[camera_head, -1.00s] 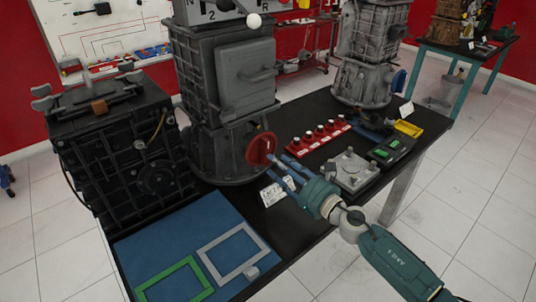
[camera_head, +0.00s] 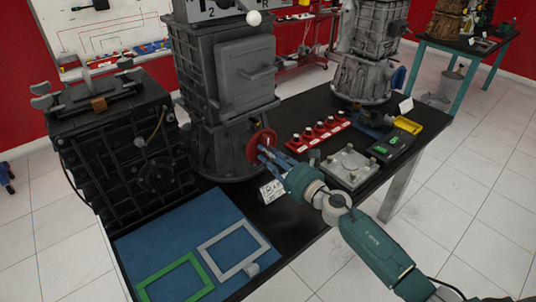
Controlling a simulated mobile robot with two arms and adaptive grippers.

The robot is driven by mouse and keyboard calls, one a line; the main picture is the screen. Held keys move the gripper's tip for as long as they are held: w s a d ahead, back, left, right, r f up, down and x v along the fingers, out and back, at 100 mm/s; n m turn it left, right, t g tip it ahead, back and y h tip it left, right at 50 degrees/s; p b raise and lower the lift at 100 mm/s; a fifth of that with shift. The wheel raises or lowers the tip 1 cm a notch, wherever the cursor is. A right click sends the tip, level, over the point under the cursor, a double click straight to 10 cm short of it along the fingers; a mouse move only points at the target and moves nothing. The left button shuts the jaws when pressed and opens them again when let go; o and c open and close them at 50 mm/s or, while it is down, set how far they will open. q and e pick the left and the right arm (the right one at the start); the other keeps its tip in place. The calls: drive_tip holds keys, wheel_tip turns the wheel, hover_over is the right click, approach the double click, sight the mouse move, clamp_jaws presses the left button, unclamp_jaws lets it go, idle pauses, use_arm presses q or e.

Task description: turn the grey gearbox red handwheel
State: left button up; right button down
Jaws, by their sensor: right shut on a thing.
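The grey gearbox (camera_head: 228,70) stands upright on the black table. Its red handwheel (camera_head: 258,149) sits low on the right side of its base. My right gripper (camera_head: 266,154) reaches in from the lower right, its blue-grey fingers at the near side of the handwheel. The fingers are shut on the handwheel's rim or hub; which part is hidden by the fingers. My left gripper does not show.
A black gearbox (camera_head: 120,150) stands at the left. A blue mat (camera_head: 150,236) with green and grey frames lies in front. Red knobs on a strip (camera_head: 318,133), a metal plate (camera_head: 349,168) and a dark device (camera_head: 395,143) lie right of the gripper. A small white card (camera_head: 271,191) stands below it.

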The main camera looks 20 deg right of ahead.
drive_tip(key=m+p, duration=0.2)
drive_tip(key=m, duration=0.4)
drive_tip(key=m+p, duration=0.2)
drive_tip(key=m, duration=0.5)
drive_tip(key=r+m+p, duration=0.1)
drive_tip(key=m+p, duration=0.1)
drive_tip(key=m, duration=0.5)
drive_tip(key=shift+d+r, duration=0.1)
idle(0.3)
drive_tip(key=shift+m, duration=0.4)
drive_tip(key=c, duration=1.5)
unclamp_jaws()
